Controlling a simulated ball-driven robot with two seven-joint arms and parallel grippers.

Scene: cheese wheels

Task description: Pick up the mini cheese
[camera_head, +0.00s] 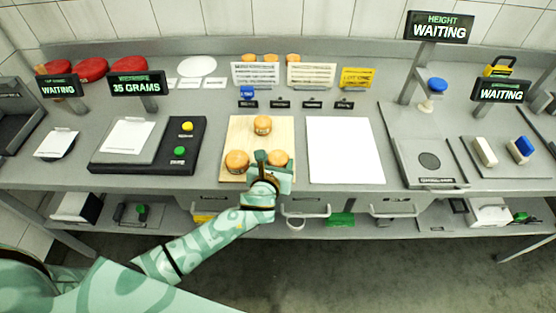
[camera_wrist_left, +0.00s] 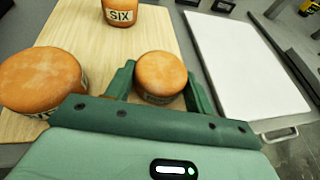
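Three orange cheese wheels stand on a pale wooden board (camera_head: 240,131). One wheel (camera_head: 262,125) at the back is marked SIX; it also shows at the top of the left wrist view (camera_wrist_left: 124,11). A second wheel (camera_head: 237,161) is at front left, larger in the left wrist view (camera_wrist_left: 40,78). My left gripper (camera_head: 269,160) is open around this wheel, one finger each side. I cannot tell whether the fingers touch it. My right gripper is not in view.
A white sheet (camera_head: 345,150) lies right of the board. A scale reading 35 GRAMS (camera_head: 138,87) stands left, beside a button box (camera_head: 185,150). A height gauge (camera_head: 432,90) stands right. More orange wheels and cards line the back.

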